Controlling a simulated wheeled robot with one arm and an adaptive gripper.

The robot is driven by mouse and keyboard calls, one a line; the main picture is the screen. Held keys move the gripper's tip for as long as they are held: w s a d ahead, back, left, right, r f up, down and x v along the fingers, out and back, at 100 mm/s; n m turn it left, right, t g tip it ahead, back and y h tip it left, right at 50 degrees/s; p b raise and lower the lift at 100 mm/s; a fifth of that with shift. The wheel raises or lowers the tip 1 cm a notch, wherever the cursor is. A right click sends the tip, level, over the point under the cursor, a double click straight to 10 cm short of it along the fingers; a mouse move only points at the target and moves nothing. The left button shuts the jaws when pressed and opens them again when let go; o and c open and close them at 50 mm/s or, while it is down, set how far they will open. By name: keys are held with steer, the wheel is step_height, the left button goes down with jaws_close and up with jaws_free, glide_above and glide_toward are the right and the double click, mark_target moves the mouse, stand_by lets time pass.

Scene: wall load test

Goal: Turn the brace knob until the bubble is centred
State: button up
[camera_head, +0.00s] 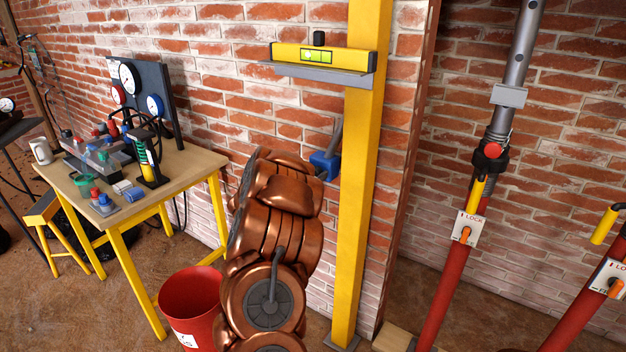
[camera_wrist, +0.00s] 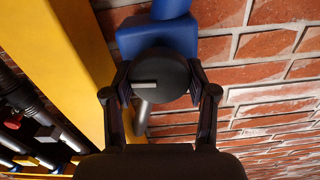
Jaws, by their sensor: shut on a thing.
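The spirit level (camera_head: 345,57) lies on a grey shelf on the yellow post (camera_head: 361,180). Its green vial (camera_head: 317,56) faces me; a pale spot that looks like the bubble sits left of the vial's middle, but it is very small. In the wrist view the dark round brace knob (camera_wrist: 168,68), with a pale bar mark, sits in front of a blue block (camera_wrist: 150,38). My gripper (camera_wrist: 159,86) is shut on the knob, one finger on each side. In the head view my copper arm hides the gripper and knob; part of the blue block (camera_head: 324,166) shows.
A wooden table (camera_head: 190,165) with gauges and fittings stands left. A red bucket (camera_head: 190,300) stands beside my arm. Red-and-grey props (camera_head: 450,270) with lock plates lean right of the post. The brick wall is close behind the knob.

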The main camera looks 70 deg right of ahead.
steer(key=shift+s+m+b, duration=0.1)
steer(key=shift+m+b, duration=1)
steer(key=shift+m, duration=0.3)
steer(key=o, duration=1.2)
steer(key=shift+c, duration=0.2)
steer(key=v, duration=1.2)
